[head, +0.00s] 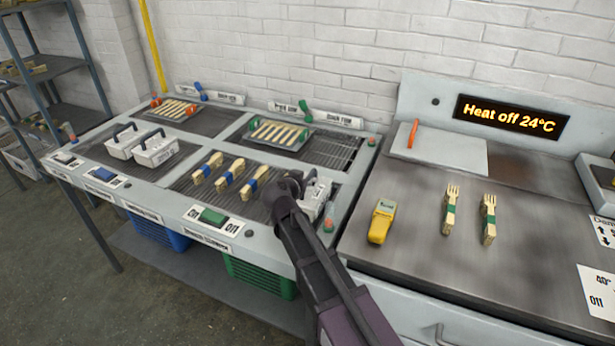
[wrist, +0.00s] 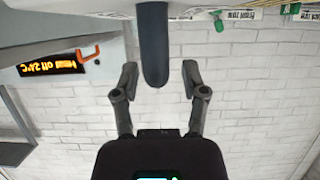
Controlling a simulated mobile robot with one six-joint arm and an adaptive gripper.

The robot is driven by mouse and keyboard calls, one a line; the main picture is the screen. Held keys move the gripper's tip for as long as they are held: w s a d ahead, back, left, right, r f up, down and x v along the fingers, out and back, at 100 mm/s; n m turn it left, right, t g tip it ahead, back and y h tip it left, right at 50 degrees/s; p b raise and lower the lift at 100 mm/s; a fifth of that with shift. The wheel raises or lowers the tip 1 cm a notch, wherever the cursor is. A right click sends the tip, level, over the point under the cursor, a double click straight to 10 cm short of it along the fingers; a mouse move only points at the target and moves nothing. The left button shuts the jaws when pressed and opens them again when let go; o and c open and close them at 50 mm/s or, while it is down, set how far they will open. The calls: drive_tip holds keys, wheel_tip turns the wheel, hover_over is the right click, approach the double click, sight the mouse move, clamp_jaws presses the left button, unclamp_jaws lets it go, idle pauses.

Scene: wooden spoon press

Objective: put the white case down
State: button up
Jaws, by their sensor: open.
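The white case (head: 316,197) stands at the right end of the front right mesh bay on the grey bench, partly hidden by my arm. My gripper (head: 298,182) is at its left side, low over the bench, and its fingers are hard to make out there. In the wrist view my gripper (wrist: 160,75) is open, one finger on each side. A dark rounded bar (wrist: 154,45), apparently the case's handle, sits between the fingertips with a gap on both sides.
Two white cases with black handles (head: 155,150) stand in the front left bay. Banded wooden bundles (head: 228,180) lie left of my gripper. Trays of wooden pieces (head: 278,134) are behind. On the right counter are a yellow meter (head: 381,221) and two fork bundles (head: 450,210).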

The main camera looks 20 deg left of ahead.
drive_tip(key=p+v, duration=0.3)
drive_tip(key=v, duration=0.7)
drive_tip(key=shift+p, duration=0.3)
drive_tip(key=shift+s, duration=0.1)
